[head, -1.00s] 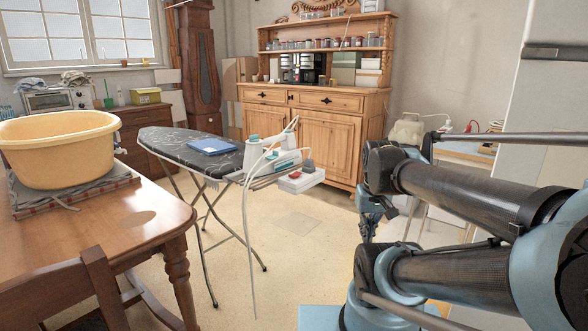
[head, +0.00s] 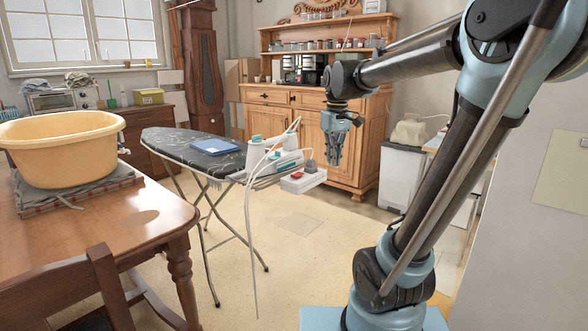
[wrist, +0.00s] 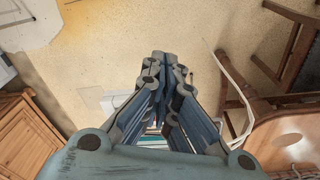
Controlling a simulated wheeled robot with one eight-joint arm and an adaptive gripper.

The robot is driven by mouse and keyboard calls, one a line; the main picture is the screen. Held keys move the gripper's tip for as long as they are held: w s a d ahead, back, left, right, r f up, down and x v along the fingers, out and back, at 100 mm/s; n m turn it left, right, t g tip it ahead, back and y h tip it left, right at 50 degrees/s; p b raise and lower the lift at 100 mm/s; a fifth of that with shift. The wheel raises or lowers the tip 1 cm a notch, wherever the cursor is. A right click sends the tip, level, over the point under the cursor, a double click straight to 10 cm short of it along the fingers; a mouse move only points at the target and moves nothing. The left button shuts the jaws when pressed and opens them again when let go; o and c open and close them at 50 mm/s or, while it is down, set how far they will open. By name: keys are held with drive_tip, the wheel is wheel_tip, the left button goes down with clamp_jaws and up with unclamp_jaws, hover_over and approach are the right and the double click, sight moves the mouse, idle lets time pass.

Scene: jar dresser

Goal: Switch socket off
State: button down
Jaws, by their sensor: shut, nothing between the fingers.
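The socket (head: 303,182) is a white block at the right end of the ironing board, with a red switch (head: 297,175) on top and a dark grey plug (head: 310,167) standing in it. My gripper (head: 334,161) hangs with its fingers pointing down. In the head view it appears just right of the socket and slightly above it, apart from it. It looks shut and empty. In the wrist view my fingers (wrist: 166,62) are close together and cover most of what lies beneath them. I cannot clearly make out the socket there.
The ironing board (head: 180,142) carries a blue book (head: 215,147) and a white-green iron (head: 285,160). A white cord hangs beside it. A wooden dresser (head: 355,150) with jars stands behind. A table (head: 150,210) with a yellow basin (head: 60,150) is at left. Floor before the dresser is clear.

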drive_tip(key=w+a+r+n, duration=0.2)
drive_tip(key=w+a+r, duration=0.2)
drive_tip(key=w+a, duration=0.35)
drive_tip(key=r+n, duration=0.2)
hover_over(297, 175)
drive_tip(key=w+a, duration=0.2)
drive_tip(key=shift+d+g, duration=0.2)
drive_tip(key=shift+g, duration=0.2)
drive_tip(key=shift+f, duration=0.2)
wheel_tip(297, 175, down, 14)
drive_tip(key=shift+r, duration=0.1)
drive_tip(key=shift+d, duration=0.1)
